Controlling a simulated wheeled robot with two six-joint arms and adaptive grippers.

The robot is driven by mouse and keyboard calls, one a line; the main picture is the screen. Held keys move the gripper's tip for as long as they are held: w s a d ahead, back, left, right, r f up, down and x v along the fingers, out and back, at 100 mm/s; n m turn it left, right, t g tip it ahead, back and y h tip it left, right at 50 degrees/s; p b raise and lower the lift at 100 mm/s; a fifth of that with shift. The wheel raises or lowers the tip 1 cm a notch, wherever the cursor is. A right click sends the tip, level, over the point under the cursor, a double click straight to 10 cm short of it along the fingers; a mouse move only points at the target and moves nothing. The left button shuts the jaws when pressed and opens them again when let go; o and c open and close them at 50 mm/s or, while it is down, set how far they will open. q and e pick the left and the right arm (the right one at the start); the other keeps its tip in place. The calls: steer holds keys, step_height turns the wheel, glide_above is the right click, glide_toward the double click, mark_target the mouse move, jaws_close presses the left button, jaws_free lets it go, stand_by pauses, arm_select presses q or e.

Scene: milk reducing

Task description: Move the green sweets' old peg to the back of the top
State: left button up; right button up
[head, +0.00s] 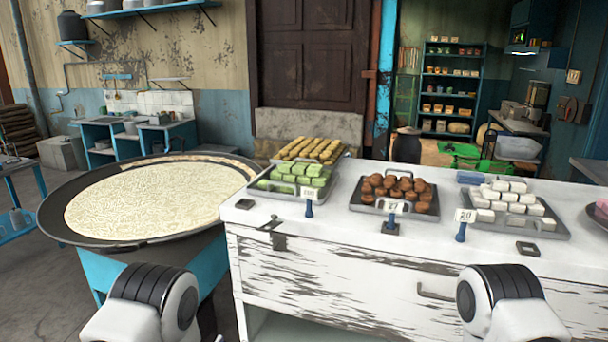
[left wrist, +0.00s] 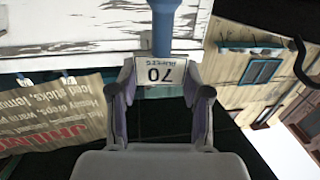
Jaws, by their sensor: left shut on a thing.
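In the left wrist view, my left gripper (left wrist: 161,92) is shut on a price peg (left wrist: 162,35) with a blue post and a white tag reading 70. The tag reads upside down there, as does the banner behind it. In the head view, the green sweets (head: 300,176) sit in a metal tray (head: 284,192) at the counter's left end. A blue peg (head: 309,210) with a white tag stands at that tray's front right corner. The white counter (head: 330,238) holds the trays. My left gripper and its peg are outside the head view; my right gripper is in neither view.
Yellow sweets (head: 312,150) lie behind the green ones. Brown sweets (head: 397,188) and white sweets (head: 512,198) fill trays to the right, with pegs (head: 391,229) (head: 461,236) in front. Small dark square holders (head: 245,204) (head: 527,249) sit on the counter. A wide pan (head: 140,205) stands left.

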arm_select(q)
steer(key=s+a+r+n+y, duration=0.2)
steer(key=s+a+r+y, duration=0.1)
steer(key=s+r, duration=0.2)
steer(key=shift+s, duration=0.15)
steer(key=shift+a, duration=0.15)
